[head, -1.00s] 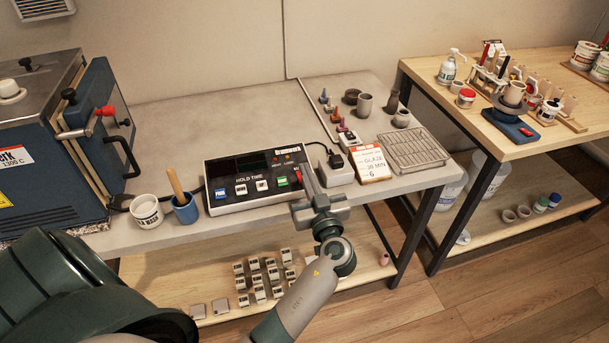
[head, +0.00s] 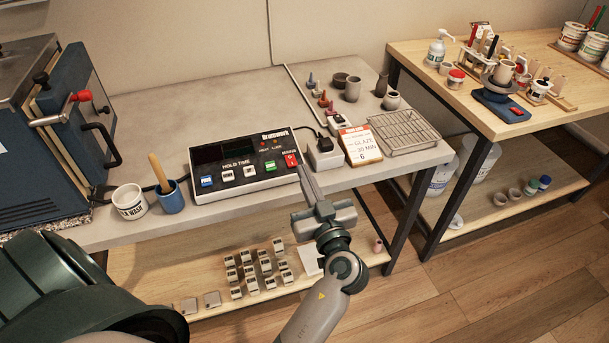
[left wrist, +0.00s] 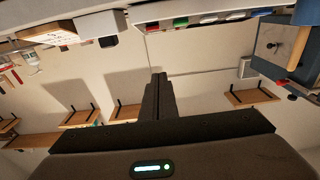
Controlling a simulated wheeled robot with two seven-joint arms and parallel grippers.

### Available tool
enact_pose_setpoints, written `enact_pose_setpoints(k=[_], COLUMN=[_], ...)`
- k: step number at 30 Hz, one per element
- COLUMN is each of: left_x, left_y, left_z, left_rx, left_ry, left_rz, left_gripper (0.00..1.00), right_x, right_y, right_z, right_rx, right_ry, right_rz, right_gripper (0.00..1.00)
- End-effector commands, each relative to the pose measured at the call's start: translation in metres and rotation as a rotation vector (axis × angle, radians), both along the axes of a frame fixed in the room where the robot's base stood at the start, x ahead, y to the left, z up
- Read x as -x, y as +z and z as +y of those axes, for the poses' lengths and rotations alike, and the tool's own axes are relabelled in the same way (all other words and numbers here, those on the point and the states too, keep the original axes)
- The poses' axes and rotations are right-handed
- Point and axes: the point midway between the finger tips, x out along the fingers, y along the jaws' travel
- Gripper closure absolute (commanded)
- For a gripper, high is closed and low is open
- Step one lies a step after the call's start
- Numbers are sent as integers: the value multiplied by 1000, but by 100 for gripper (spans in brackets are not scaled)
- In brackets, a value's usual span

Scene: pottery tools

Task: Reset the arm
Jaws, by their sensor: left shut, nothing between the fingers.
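My left gripper (head: 306,180) is shut and empty. In the head view its fingertips are at the front edge of the grey table, just in front of the red switch (head: 291,160) on the right end of the hold-time control box (head: 240,190). I cannot tell whether the tips touch the box. In the left wrist view the closed fingers (left wrist: 156,95) stand together, with the box's buttons at the top edge. My right gripper is not in view.
A white mug (head: 129,203) and a blue cup (head: 170,198) stand left of the box. A glaze card (head: 360,146) and a wire rack (head: 402,132) are to its right. The blue-doored kiln (head: 85,110) is at the far left. A lower shelf holds several small blocks (head: 250,270).

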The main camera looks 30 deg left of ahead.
Motion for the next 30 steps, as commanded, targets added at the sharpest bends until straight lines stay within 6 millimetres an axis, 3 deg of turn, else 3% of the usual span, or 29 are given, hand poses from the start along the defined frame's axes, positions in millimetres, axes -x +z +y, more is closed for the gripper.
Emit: enact_pose_setpoints(k=[12,17,20,23,30], left_x=[-1,-8,-17,-27,-25], left_y=[-1,-21,-50,-94,-237], left_z=[0,-6,-14,-27,-62], left_rx=[-1,-5,-9,-12,-2], left_ry=[-3,-36,-84,-156,-370], left_rz=[4,56,131,238,551], left_gripper=[100,100,100,100,100], right_x=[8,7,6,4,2], right_y=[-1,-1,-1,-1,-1], right_z=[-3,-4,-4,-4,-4], right_rx=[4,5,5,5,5], right_ry=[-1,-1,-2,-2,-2], right_rz=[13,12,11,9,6], right_gripper=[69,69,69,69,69])
